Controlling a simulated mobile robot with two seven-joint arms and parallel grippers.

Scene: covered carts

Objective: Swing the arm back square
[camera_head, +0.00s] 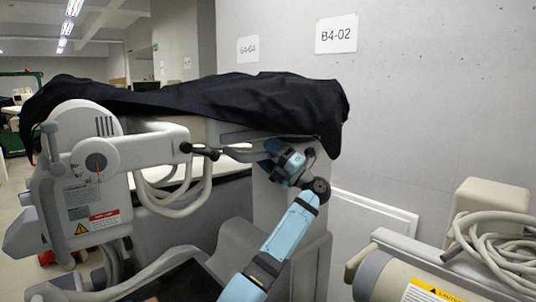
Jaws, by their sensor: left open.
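A pale grey machine arm (140,150) on a covered cart runs to the right from a bulky housing (95,205) with a round pivot and a red mark. A black-tipped handle (200,151) sticks out near its end. My blue left gripper (277,160) is raised just right of the handle, under the edge of the black cover (240,102). It is open, and I see nothing held in it. The cover and my wrist hide part of the machine arm behind. My right gripper is out of view.
Thick grey hoses (177,203) loop below the machine arm. At the lower right stands another machine with a beige cylinder (400,278) and coiled cable (500,238). A grey wall with a B4-02 sign (336,34) closes off the back. Aisle floor shows at far left.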

